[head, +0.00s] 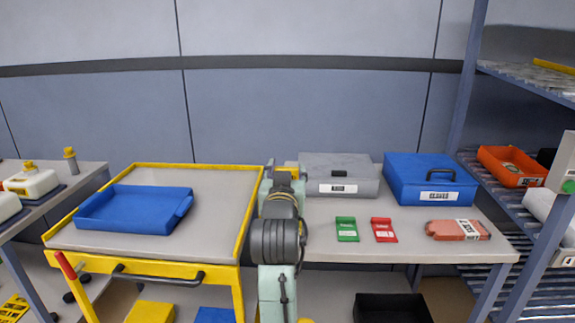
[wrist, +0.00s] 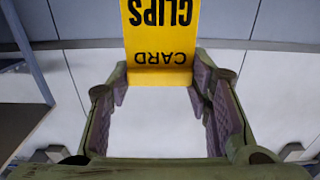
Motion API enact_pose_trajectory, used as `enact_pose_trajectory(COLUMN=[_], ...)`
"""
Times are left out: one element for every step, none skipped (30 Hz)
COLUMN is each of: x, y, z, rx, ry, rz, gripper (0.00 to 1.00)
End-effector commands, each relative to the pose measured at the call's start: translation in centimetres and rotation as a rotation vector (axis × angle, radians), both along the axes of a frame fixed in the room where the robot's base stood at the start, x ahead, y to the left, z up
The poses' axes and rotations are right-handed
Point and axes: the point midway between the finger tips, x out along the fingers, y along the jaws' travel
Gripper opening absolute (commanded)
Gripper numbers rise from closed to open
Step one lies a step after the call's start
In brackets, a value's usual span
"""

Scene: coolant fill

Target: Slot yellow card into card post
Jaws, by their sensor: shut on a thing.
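The yellow card (wrist: 160,45) shows in the wrist view, with black lettering "CARD" and "CLIPS" upside down. My gripper (wrist: 158,78) is shut on the card's near end, with a finger pad at each side. The far end of the card runs out of the top of the wrist view. In the head view my arm stands in the middle, and my gripper and the card cannot be made out clearly behind it. I cannot pick out the card post for certain in either view.
A yellow cart (head: 215,240) with a blue tray (head: 135,208) stands left of my arm. The right bench (head: 330,218) holds a grey case (head: 345,175), a blue case (head: 430,180), a green card (head: 346,229), a red card (head: 384,230) and a reddish pack (head: 455,230). Shelving (head: 505,205) stands far right.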

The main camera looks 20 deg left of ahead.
Motion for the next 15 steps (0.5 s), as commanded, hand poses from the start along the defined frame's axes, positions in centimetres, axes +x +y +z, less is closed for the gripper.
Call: enact_pose_trajectory(x=[-0.01, -0.01, -0.01, -0.01, 0.0, 0.0, 0.0, 0.01, 0.01, -0.01, -0.03, -0.09, -0.13, -0.21, -0.18], y=[0.0, 0.0, -0.01, -0.01, -0.01, -0.01, -0.01, -0.02, -0.02, -0.02, -0.04, -0.07, -0.08, -0.11, -0.08], z=[0.02, 0.02, 0.02, 0.02, 0.01, 0.01, 0.01, 0.0, 0.0, 0.0, -0.01, -0.01, -0.02, -0.03, -0.35], rx=[0.0, 0.0, 0.0, 0.0, 0.0, 0.0, 0.0, 0.0, 0.0, 0.0, 0.0, 0.0, 0.0, 0.0, 0.0], ry=[-0.001, -0.001, -0.001, -0.001, -0.001, -0.001, -0.001, -0.001, -0.001, -0.001, -0.001, 0.0, 0.0, 0.0, 0.001], rz=[0.0, 0.0, 0.0, 0.0, 0.0, 0.0, 0.0, 0.0, 0.0, 0.0, 0.0, 0.0, 0.0, 0.0, 0.001], gripper=[0.31, 0.31, 0.31, 0.31, 0.31, 0.31, 0.31, 0.31, 0.31, 0.31, 0.31, 0.31, 0.31, 0.31, 0.31])
